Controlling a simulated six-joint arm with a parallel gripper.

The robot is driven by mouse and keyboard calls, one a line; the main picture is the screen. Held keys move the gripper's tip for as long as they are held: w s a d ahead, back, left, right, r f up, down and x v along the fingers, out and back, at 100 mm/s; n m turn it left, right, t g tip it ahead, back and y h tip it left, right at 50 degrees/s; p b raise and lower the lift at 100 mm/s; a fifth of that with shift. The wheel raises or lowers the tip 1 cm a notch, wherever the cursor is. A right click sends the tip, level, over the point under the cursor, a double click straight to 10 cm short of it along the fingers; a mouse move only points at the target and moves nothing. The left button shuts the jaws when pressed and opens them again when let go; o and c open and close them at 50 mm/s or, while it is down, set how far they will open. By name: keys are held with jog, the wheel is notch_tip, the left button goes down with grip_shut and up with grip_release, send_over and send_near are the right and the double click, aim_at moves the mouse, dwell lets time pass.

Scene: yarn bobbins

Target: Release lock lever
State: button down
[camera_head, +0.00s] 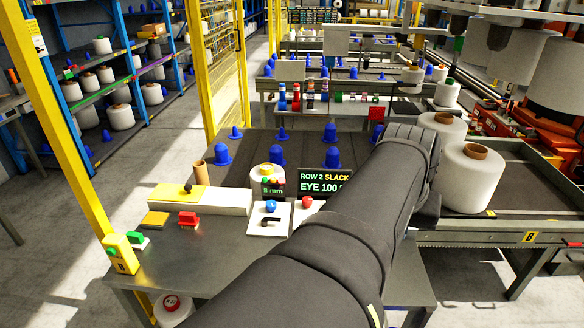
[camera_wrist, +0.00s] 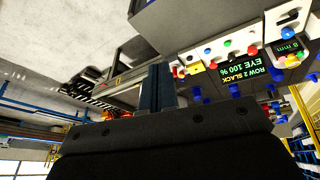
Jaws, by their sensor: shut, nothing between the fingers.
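A white plate with a black lever (camera_head: 270,220) and a blue knob (camera_head: 270,206) stands on the metal table, left of my arm in the head view. I cannot tell for sure that this black lever is the lock lever. A second white plate beside it carries a red knob (camera_head: 307,201). My gripper (camera_wrist: 156,88) shows in the wrist view with its dark fingers together, holding nothing. The panels and display (camera_wrist: 241,72) appear upside down at its upper right, apart from the fingers. In the head view my gripper is hidden behind my arm.
A display (camera_head: 324,184) reads "ROW 2 SLACK". Large white bobbins (camera_head: 471,182) stand right of my arm. Blue cones (camera_head: 276,156) stand behind the panels. The table's front left is mostly clear.

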jog(key=w+a+f+n, duration=0.1)
jog(key=w+a+f, duration=0.15)
jog(key=w, duration=0.65)
jog(key=w+a+f+y, duration=0.1)
jog(key=w+a+f, duration=0.15)
jog(key=w, duration=0.55)
jog(key=w+a+f+n, duration=0.15)
jog(key=w+a, duration=0.25)
jog(key=w, duration=0.5)
jog(key=w+a+f, duration=0.7)
jog(key=a+f, duration=0.1)
jog(key=a, duration=0.1)
jog(key=w+a+f+n+y, duration=0.1)
jog(key=w+a+f, duration=0.6)
jog(key=a+f, duration=0.2)
jog(key=shift+w+a+t, duration=0.25)
jog(key=shift+a+t, duration=0.05)
jog(key=shift+a, duration=0.15)
jog(key=shift+n, duration=0.25)
jog(key=x, duration=1)
jog(key=shift+a+f, duration=0.1)
jog(key=s, duration=0.2)
jog(key=shift+s, duration=0.25)
jog(key=shift+s+f, duration=0.2)
jog(key=shift+s, duration=0.5)
